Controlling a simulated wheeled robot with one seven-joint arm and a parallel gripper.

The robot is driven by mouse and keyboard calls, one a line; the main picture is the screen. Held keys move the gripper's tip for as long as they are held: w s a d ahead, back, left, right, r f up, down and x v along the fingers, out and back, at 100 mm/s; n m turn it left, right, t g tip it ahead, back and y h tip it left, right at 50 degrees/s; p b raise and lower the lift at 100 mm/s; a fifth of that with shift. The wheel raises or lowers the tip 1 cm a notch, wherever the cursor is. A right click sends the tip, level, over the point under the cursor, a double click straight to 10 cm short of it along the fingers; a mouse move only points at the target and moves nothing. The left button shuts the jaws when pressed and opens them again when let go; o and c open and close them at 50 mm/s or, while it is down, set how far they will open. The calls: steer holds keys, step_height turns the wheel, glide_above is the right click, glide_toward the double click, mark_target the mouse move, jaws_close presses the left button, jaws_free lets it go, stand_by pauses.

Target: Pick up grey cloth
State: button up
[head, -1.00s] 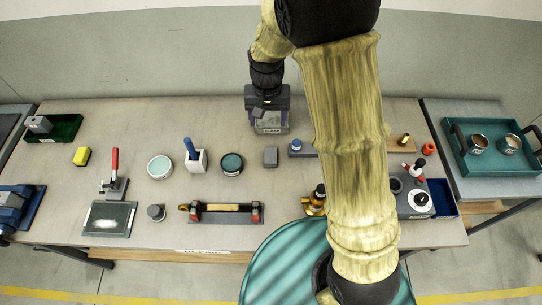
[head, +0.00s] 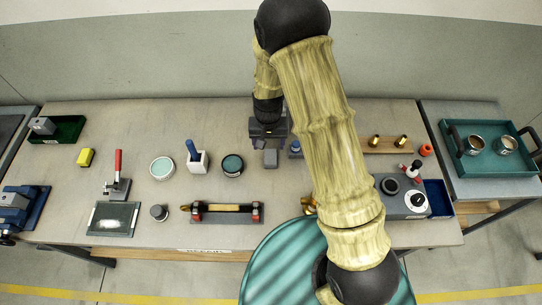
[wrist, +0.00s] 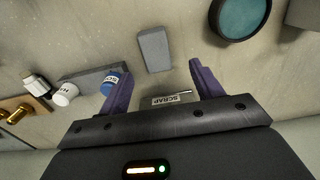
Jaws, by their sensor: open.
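A small grey rectangular piece that looks like the folded grey cloth (head: 270,158) lies flat near the middle of the bench. It also shows in the wrist view (wrist: 154,49), just beyond my fingertips and roughly centred between them. My gripper (head: 268,134) is directly behind it in the head view. In the wrist view my gripper (wrist: 156,72) has its two purple fingers spread wide, with nothing held between them. A white SCRAP label (wrist: 172,99) shows between the fingers. My arm hides part of the bench to the right.
A round teal-topped dish (head: 232,165) stands left of the cloth. A grey rack with a blue-capped bottle (wrist: 110,80) and a white-capped bottle (wrist: 65,94) is near my other finger. A white holder (head: 197,162) stands farther left. Bare bench lies in front of the cloth.

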mark_target(270, 156)
steer(key=shift+f, duration=0.6)
steer(key=shift+w, duration=0.1)
steer(key=shift+s+d+f+p, duration=0.2)
steer(key=shift+f+p, duration=0.3)
steer(key=shift+f, duration=0.05)
steer(key=shift+s+f+p, duration=0.1)
steer(key=shift+f+p, duration=0.55)
steer(key=shift+f, duration=1.4)
steer(key=shift+d, duration=0.1)
steer(key=c, duration=1.1)
steer(key=shift+c, duration=0.2)
